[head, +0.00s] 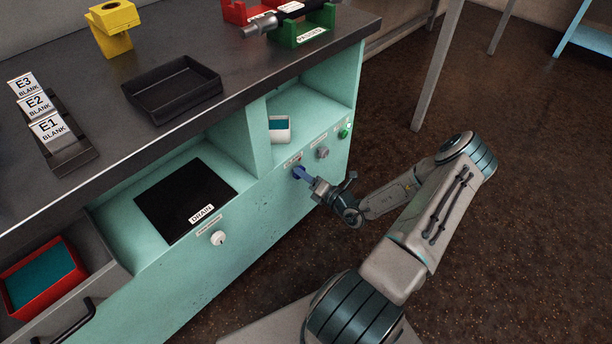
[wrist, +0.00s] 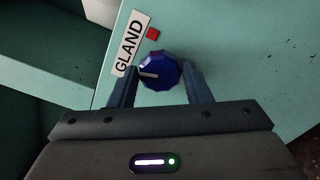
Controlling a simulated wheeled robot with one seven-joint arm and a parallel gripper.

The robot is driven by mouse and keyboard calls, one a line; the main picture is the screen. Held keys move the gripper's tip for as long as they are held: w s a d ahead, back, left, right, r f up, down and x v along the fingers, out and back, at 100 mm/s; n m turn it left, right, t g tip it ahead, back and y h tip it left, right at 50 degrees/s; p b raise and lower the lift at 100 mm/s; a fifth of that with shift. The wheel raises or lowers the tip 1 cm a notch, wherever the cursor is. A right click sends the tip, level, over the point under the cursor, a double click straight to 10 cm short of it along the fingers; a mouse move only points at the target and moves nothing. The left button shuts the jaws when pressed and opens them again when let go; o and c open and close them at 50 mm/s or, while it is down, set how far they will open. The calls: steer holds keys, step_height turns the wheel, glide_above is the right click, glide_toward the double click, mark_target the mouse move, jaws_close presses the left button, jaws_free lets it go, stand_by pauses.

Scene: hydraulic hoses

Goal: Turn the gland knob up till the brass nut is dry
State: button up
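The gland knob is a faceted blue knob with a white pointer line, on the teal cabinet front; it shows in the wrist view (wrist: 160,73) under a white GLAND label (wrist: 131,45). The pointer line points left in that view. My gripper (wrist: 161,80) has one finger on each side of the knob, and both fingertips look flush against it. In the head view my gripper (head: 312,182) reaches the knob (head: 301,173) from the right. I cannot make out a brass nut in either view.
A white knob (head: 218,238) sits below the dark DRAIN panel (head: 185,200). A grey knob (head: 322,152) and green button (head: 345,131) are right of the gland knob. An open drawer (head: 93,266) holds a red bin (head: 42,277).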

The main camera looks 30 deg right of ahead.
steer(key=o, duration=0.3)
steer(key=p+v, duration=0.2)
steer(key=v, duration=1.1)
steer(key=shift+s, duration=0.35)
steer(key=shift+d, duration=0.1)
